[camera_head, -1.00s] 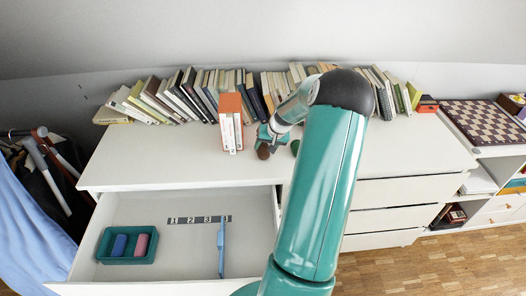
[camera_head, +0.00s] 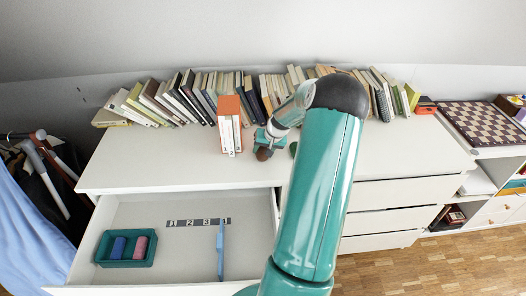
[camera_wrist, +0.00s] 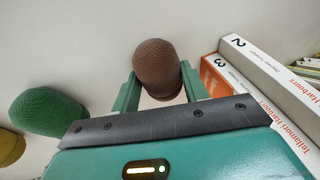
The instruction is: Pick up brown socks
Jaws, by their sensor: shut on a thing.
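The brown socks (camera_wrist: 157,68), a rolled knitted bundle, sit between the two fingers of my gripper (camera_wrist: 158,88) in the wrist view. The fingers are shut on the bundle from both sides. In the head view the brown socks (camera_head: 263,154) show as a small dark lump below my gripper (camera_head: 270,139), over the dresser top beside the orange and white books. I cannot tell whether the bundle touches the surface. My arm hides part of the area to the right.
Green socks (camera_wrist: 50,111) and a yellow bundle (camera_wrist: 10,147) lie to the left in the wrist view. Books (camera_head: 229,135) stand close to the gripper's left. The open drawer (camera_head: 180,262) holds a green tray (camera_head: 104,247) and a blue divider (camera_head: 220,250).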

